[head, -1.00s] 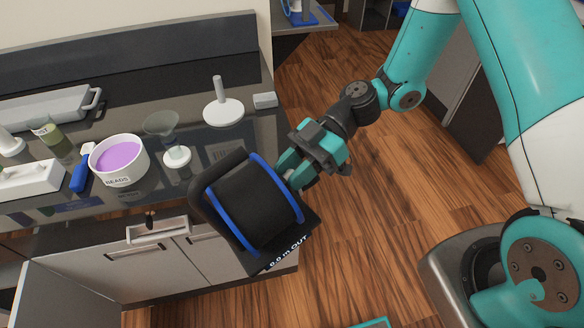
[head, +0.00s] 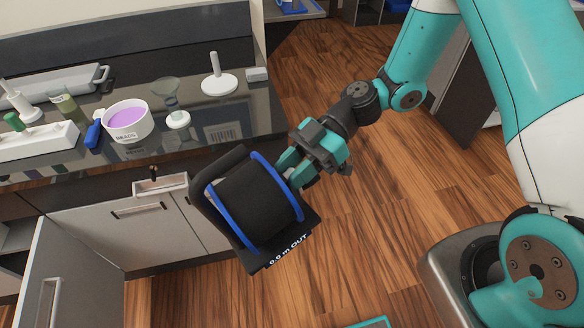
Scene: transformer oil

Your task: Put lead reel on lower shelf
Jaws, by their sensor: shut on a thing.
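The lead reel (head: 256,203) is a black drum with blue rims on a dark frame labelled "0.0 m OUT". My gripper (head: 293,168) is shut on its right side and holds it tilted in the air, in front of the counter's right end. The reel hides part of the counter front and cabinet behind it. An open cabinet (head: 18,236) shows at the lower left, with a shelf-like edge partly visible inside. I cannot tell whether that is the lower shelf.
The dark counter (head: 225,118) carries a bowl of purple beads (head: 127,121), a white stand (head: 219,84), a glass funnel (head: 166,90) and vials. An open cabinet door (head: 58,273) juts out at the lower left. Wooden floor (head: 390,220) is clear to the right.

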